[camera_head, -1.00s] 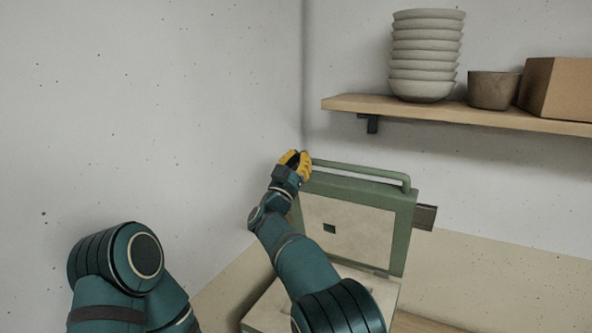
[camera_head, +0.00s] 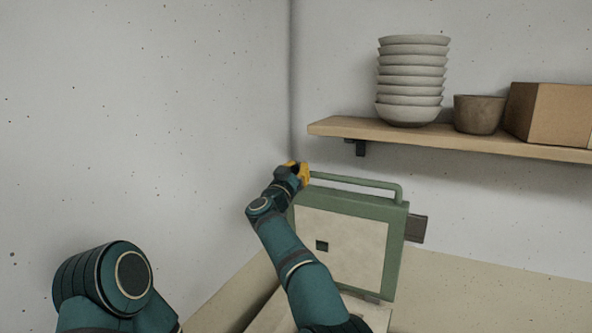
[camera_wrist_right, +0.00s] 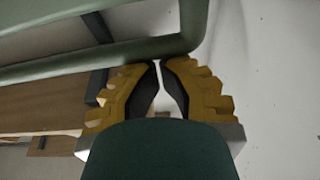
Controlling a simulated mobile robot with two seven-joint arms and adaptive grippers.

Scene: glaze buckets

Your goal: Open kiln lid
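The kiln lid (camera_head: 347,245) stands raised in the head view, with a green frame and a beige inner face with a small dark square hole. Its green handle bar (camera_head: 355,183) runs along the top edge. The handle also shows in the right wrist view (camera_wrist_right: 120,54). My right gripper (camera_head: 303,172) is at the left end of the handle. In the wrist view its yellow fingers (camera_wrist_right: 158,64) are nearly together, with the handle just beyond the tips and not clearly between them. The kiln body below is mostly hidden by my right arm. My left gripper is out of view.
A wooden shelf (camera_head: 430,140) on the back wall holds stacked bowls (camera_head: 411,82), a brown pot (camera_head: 478,114) and a cardboard box (camera_head: 555,114). A wall stands close on the left. A dark bracket-like piece (camera_head: 416,228) sits behind the lid's right side.

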